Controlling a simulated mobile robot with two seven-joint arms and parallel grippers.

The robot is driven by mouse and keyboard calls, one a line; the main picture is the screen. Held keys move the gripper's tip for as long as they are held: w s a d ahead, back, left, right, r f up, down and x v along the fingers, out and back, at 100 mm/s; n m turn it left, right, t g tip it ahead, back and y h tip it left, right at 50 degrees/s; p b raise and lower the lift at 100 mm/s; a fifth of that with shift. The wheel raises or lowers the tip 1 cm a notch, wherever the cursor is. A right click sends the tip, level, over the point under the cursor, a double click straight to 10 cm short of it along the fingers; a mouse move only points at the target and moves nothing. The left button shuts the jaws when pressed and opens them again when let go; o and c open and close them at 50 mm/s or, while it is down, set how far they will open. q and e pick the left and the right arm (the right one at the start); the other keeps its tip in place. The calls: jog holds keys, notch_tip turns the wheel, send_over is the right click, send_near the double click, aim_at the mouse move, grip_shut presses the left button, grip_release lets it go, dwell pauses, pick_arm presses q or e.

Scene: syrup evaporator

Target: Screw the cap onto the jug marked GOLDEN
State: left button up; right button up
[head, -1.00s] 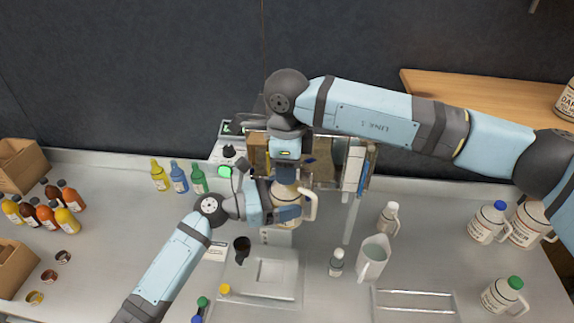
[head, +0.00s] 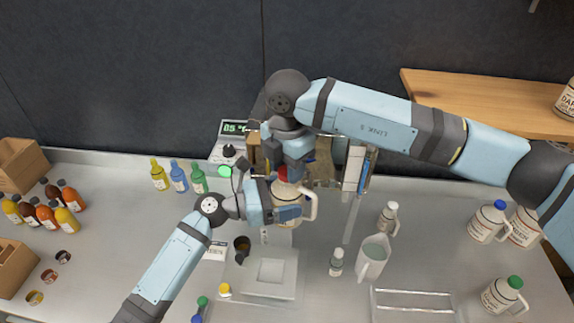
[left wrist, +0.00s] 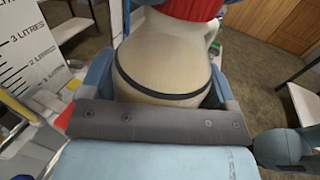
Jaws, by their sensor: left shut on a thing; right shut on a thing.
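A cream jug (head: 291,190) with a pale handle stands out in the head view near the evaporator. My left gripper (head: 287,214) is shut on its body from the left. In the left wrist view the jug body (left wrist: 165,55) sits between my left fingers, with a dark band around it. A red cap (left wrist: 195,7) shows above its shoulder at the top edge; a bit of it shows in the head view (head: 283,173). My right gripper (head: 288,170) is over the jug top, shut on the cap. The jug's marking and the cap-to-neck contact are hidden.
Capped jugs (head: 487,222) stand at the right, with a clear pitcher (head: 372,258) and small bottles nearer the middle. Several colored bottles (head: 179,177) stand left of the evaporator. A wire rack (head: 413,303) lies at the front right.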

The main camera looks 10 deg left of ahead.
jog(key=m, duration=0.3)
jog(key=shift+w+m, duration=0.1)
jog(key=shift+m, duration=0.2)
jog(key=o, duration=1)
jog(key=shift+c, duration=0.2)
jog(key=shift+r, duration=0.1)
notch_tip(320, 180, up, 12)
